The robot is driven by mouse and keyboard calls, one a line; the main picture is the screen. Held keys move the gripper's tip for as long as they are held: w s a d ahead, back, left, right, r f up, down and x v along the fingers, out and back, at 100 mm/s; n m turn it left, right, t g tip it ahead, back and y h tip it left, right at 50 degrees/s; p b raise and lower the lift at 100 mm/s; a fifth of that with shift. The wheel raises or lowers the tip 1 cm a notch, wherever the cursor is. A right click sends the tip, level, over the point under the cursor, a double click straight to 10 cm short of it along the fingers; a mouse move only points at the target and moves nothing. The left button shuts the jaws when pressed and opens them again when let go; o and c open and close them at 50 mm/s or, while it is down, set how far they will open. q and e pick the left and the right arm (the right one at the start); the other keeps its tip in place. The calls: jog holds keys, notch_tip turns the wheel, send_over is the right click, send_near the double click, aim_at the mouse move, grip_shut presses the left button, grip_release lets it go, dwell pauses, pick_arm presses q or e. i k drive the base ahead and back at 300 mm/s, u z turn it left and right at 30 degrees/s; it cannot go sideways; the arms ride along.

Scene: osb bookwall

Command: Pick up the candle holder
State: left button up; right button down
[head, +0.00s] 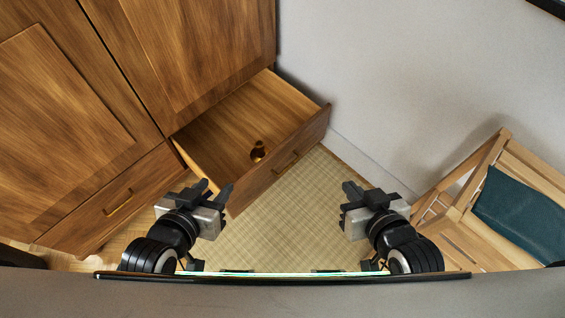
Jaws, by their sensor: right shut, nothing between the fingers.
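The candle holder (258,152) is a small, dark brass-coloured piece. It sits inside the open drawer (215,133), near the drawer's front panel. My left gripper (216,188) is at the drawer's near left corner, below and left of the candle holder in the picture. Its fingers are apart and nothing is between them. My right gripper (351,189) is to the right of the drawer, over the mat. It is shut and empty. Neither gripper touches the candle holder.
The drawer is pulled out of a wooden cabinet (60,90), and its front panel has a handle (286,163). A woven mat (285,230) covers the floor between my grippers. A wooden chair (480,185) with a dark green cushion (520,212) stands right, by the grey wall (400,80).

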aim_at(260, 150)
jog(key=z, duration=0.25)
jog(key=k, duration=1.15)
jog(key=u, duration=0.5)
jog(key=i, duration=1.45)
jog(key=z, duration=0.2)
jog(key=k, duration=0.65)
jog(key=z, duration=0.05)
